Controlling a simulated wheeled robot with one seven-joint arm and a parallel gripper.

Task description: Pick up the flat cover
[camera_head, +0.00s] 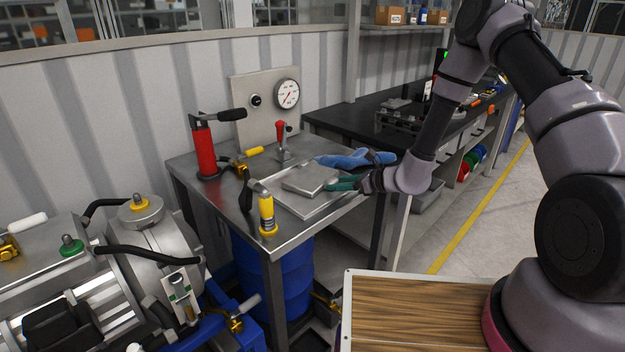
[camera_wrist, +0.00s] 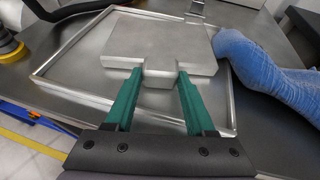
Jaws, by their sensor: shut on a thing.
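The flat cover (camera_head: 309,180) is a square grey metal plate with a small tab on its near edge. It is over a shallow metal tray (camera_head: 291,203) on the steel table. In the wrist view the cover (camera_wrist: 160,45) fills the upper middle, above the tray, whose rim (camera_wrist: 62,93) shows around it. My gripper (camera_head: 332,185) reaches in from the right. In the wrist view the green fingers of my gripper (camera_wrist: 159,78) are shut on the cover's tab. I cannot tell whether the cover touches the tray floor.
A blue cloth or glove (camera_head: 345,160) lies right beside the tray. A red cylinder (camera_head: 203,150), a red-knobbed lever (camera_head: 281,142) and a gauge panel (camera_head: 265,98) stand behind.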

